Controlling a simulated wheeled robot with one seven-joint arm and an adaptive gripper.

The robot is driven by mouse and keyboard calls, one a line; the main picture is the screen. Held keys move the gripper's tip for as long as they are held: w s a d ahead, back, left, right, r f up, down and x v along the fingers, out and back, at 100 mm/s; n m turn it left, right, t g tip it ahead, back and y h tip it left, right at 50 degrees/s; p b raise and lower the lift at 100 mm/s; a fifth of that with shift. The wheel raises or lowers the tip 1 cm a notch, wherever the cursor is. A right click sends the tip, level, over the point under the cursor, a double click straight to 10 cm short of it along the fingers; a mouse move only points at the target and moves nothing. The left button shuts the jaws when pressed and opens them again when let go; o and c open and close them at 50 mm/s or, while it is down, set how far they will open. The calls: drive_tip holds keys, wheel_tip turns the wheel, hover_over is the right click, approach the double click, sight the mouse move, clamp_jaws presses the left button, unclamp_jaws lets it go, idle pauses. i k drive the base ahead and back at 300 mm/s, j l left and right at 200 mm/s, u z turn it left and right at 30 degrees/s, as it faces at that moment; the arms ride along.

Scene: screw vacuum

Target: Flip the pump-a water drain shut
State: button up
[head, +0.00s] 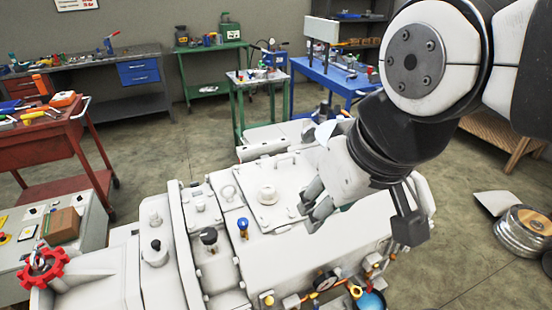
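The white machine (150,277), a screw vacuum pump unit, fills the lower middle of the head view. Along its near right side runs pipework with small yellow and orange fittings (380,262) and a round gauge (325,282). I cannot tell which fitting is the pump-a water drain, or whether it is open or shut. My gripper (314,202) hangs over the machine's top, right of a round white cap (267,194). Its grey-green fingertips point down and left. The gap between them is not clear, and I see nothing held.
A red handwheel (42,265) and a blue-topped fitting (243,227) sit on the machine's left half. A red cart (62,135) stands at left. Workbenches line the back. Metal rings (524,231) lie on the floor at right. Open floor shows behind the machine.

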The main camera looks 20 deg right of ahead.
sight(371, 285)
drive_tip(key=i+j+z, duration=0.1)
drive_tip(key=z, duration=0.35)
drive_tip(key=j+z, duration=0.55)
drive_tip(key=z, duration=0.3)
drive_tip(key=k+j+z, duration=0.15)
